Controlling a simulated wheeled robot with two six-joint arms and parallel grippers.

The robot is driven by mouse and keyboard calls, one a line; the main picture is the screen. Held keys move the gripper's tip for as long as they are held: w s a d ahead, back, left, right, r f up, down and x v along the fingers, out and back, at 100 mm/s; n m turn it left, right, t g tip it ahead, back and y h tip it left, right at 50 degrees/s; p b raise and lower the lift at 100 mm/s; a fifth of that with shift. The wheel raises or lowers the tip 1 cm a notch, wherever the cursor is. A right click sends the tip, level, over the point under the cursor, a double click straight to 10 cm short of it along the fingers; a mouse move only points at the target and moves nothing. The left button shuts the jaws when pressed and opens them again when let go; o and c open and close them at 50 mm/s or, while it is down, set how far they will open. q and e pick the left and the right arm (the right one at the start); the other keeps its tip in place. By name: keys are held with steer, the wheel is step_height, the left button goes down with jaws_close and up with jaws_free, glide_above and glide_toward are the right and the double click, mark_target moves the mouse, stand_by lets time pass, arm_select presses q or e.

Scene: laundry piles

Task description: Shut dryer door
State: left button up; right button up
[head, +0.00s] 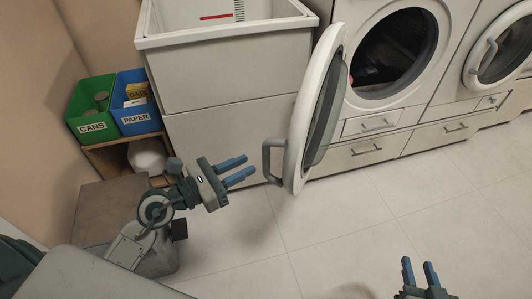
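The dryer door (304,115) stands wide open, hinged at the left of the dryer's round opening (392,53). Its grey handle (268,160) faces left, toward my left gripper. My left gripper (248,170) is just left of the handle, with its two blue fingers parted and pointing right. Nothing shows between its fingers, and it looks close to the handle; I cannot tell whether it touches. My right gripper (421,272) is at the bottom right with its fingers parted, empty, over the floor. A small pinkish thing shows at the opening's left edge.
A white utility sink (230,75) stands left of the dryer. A green cans bin (92,127) and a blue paper bin (138,122) sit on a shelf at the left. Another machine with a closed door (500,50) stands at the right. The tiled floor (370,215) in front is clear.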

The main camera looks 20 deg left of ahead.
mark_target(263, 157)
arm_select(q)
steer(key=shift+x, duration=3.5)
steer(key=shift+c, duration=0.2)
jaws_close()
